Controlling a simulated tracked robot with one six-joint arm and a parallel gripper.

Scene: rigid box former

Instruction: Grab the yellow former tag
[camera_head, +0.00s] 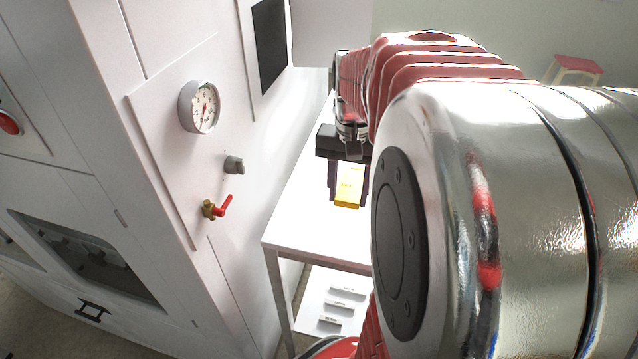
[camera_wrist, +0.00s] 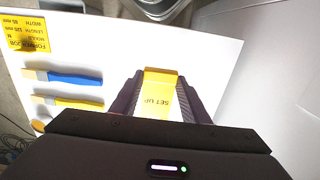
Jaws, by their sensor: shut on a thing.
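A yellow tag (camera_head: 349,188) is between the two dark fingers of my gripper (camera_head: 347,196), above the white table. In the wrist view the tag (camera_wrist: 162,76) has a yellow top edge and a pale, glaring face with "SET UP" printed upside down. The fingers of my gripper (camera_wrist: 160,92) press on its left and right sides, shut on it. Whether the tag touches the table is hard to tell.
A yellow job card (camera_wrist: 25,34) lies on the white table (camera_wrist: 108,40), with a blue-handled tool (camera_wrist: 75,77) and a yellow-handled tool (camera_wrist: 75,102) below it. A machine panel with a gauge (camera_head: 200,107) and a red-handled valve (camera_head: 218,207) stands left of the table.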

